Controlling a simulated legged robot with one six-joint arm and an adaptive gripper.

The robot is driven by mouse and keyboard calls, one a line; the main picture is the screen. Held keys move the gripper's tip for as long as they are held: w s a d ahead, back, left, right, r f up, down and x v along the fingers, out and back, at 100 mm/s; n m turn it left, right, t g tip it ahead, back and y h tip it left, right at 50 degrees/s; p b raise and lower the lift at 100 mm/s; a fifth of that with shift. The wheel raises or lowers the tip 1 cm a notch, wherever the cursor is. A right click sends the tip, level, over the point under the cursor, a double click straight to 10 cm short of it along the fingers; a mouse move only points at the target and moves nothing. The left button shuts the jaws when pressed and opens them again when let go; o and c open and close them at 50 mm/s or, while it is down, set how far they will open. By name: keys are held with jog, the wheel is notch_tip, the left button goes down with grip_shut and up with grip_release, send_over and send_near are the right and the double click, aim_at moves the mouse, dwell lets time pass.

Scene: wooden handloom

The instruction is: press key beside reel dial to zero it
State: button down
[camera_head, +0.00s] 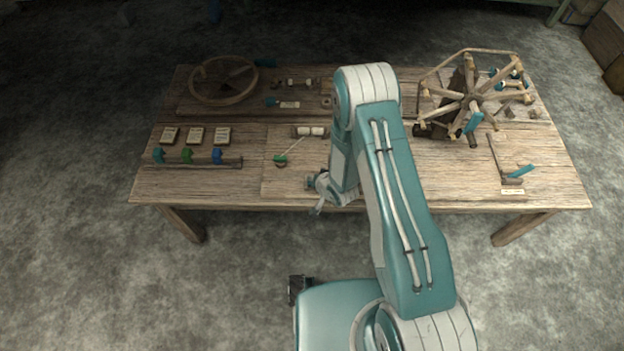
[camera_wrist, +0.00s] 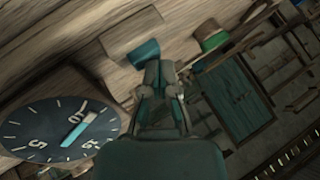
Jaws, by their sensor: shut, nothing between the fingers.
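A dark round dial (camera_wrist: 62,130) with pale numerals and a teal pointer fills the lower left of the wrist view. I cannot pick it out in the head view. A wooden block with a teal end (camera_wrist: 145,52) lies beyond the dial in the wrist view; I cannot tell whether it is the key. The wooden reel (camera_head: 474,98) stands at the right of the bench in the head view. My gripper (camera_wrist: 160,75) is shut and empty, to the right of the dial in the wrist view. In the head view my gripper (camera_head: 318,208) is low near the bench's front edge.
The wooden bench (camera_head: 230,187) carries a wheel (camera_head: 223,80) at back left and several cards above a rail with coloured pegs (camera_head: 187,156). A lever with a green end (camera_head: 281,160) lies left of my arm. A crank with a teal handle (camera_head: 519,172) is at front right.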

dwell(0.4)
jog(key=shift+r, duration=3.45)
